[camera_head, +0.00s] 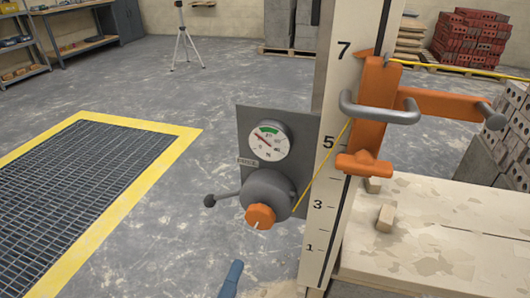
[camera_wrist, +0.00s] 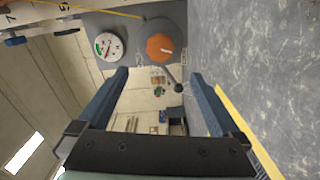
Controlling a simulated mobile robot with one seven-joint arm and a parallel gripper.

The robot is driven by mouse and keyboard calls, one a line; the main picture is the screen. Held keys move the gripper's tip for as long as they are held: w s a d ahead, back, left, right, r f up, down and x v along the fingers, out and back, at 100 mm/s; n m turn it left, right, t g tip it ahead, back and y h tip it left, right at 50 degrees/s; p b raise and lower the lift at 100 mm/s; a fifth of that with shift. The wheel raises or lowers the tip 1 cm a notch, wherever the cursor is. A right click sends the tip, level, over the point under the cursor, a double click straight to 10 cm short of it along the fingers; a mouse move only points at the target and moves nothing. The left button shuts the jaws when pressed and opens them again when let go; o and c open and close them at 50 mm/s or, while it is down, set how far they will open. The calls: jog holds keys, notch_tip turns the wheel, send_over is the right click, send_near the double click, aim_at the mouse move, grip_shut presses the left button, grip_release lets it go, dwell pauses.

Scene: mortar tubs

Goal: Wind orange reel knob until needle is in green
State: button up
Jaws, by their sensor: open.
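The orange reel knob (camera_head: 261,217) with a pale line on its face sits on the front of a grey reel drum (camera_head: 268,190). A round white gauge (camera_head: 268,141) is above it, with a green band at the top; its needle points up-left, seemingly just left of the green. In the wrist view, the orange knob (camera_wrist: 160,47) and the gauge (camera_wrist: 108,47) appear turned sideways. My gripper (camera_wrist: 160,75) is open and empty, its blue fingers apart, with the knob ahead between their lines. In the head view only a blue fingertip shows, below the knob and apart from it.
A grey handle (camera_head: 222,198) sticks out left of the drum. A yellow line (camera_head: 322,167) runs from the drum to an orange bracket (camera_head: 372,105) on the numbered post (camera_head: 327,185). A wooden bench (camera_head: 440,220) stands right. Open floor and a yellow-edged grate (camera_head: 165,150) lie left.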

aim_at(258, 223)
jog(key=w+d+n+p, duration=0.1)
jog(key=w+n+p, duration=0.3)
jog(key=w+d+n+p, duration=0.2)
jog(key=w+n+p, duration=0.3)
jog(key=w+d+n+p, duration=0.1)
jog(key=w+n+p, duration=0.3)
jog(key=w+n, duration=0.1)
jog(key=shift+w+d+f, duration=0.15)
jog(key=shift+d, duration=0.2)
jog(key=shift+c, duration=0.2)
jog(key=c, duration=1.3)
jog(key=shift+f, duration=0.1)
